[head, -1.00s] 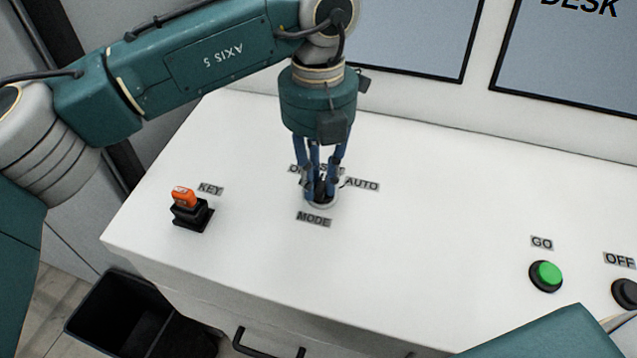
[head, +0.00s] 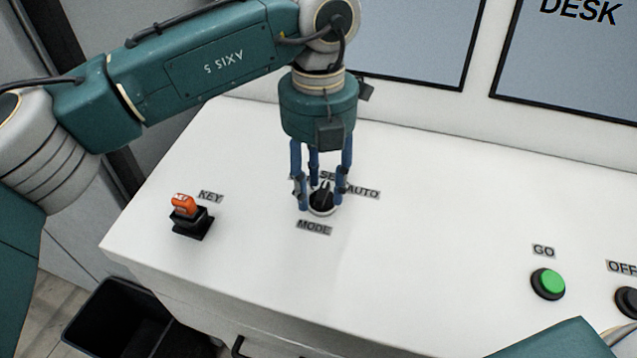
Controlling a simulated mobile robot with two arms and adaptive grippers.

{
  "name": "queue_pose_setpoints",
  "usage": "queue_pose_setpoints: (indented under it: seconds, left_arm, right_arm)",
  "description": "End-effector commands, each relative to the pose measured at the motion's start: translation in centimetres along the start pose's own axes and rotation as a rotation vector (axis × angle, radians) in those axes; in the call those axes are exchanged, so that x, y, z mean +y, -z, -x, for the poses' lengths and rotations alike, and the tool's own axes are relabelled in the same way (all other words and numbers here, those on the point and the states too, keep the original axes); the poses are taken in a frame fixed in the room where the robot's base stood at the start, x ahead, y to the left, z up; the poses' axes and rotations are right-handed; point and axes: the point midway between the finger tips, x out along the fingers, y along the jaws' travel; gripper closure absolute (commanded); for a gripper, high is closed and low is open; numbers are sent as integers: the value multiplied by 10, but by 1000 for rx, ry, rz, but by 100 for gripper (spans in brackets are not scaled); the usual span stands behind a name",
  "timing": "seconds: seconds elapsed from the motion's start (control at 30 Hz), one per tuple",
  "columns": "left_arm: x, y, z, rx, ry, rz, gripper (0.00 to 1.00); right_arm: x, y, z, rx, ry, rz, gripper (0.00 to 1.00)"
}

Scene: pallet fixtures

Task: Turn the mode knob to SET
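The mode knob (head: 322,199) is a black pointer knob on a pale round base on the white desk top. Its pointer stands roughly toward the partly hidden SET label (head: 327,175). The AUTO label (head: 363,193) is to its right and the MODE label (head: 314,227) below it. The label on the knob's left is almost wholly hidden by the fingers. My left gripper (head: 321,194) points down over the knob, with its blue fingers spread on either side and gaps showing between them and the knob. My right gripper is out of view.
An orange-topped key switch (head: 188,215) stands to the left. A green GO button (head: 548,283) and a dark OFF button (head: 628,301) are at the right. A black bin (head: 110,318) is below the desk. The desk top between knob and GO is clear.

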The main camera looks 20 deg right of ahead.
Motion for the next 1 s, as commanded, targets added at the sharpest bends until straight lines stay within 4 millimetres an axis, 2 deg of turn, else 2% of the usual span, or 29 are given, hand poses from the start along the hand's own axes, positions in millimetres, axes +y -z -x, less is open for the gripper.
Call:
queue_pose_setpoints:
  seconds: [0.17,0.5,0.7,1.0]
  left_arm:
    - [0,0,11,-1,-1,0,60]
    - [0,-1,79,-4,-1,1,60]
    - [0,0,110,-2,-1,1,60]
    - [0,0,120,0,0,-1,60]
  right_arm:
    - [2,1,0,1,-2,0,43]
    - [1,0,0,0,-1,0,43]
    - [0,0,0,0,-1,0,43]
    - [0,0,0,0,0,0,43]
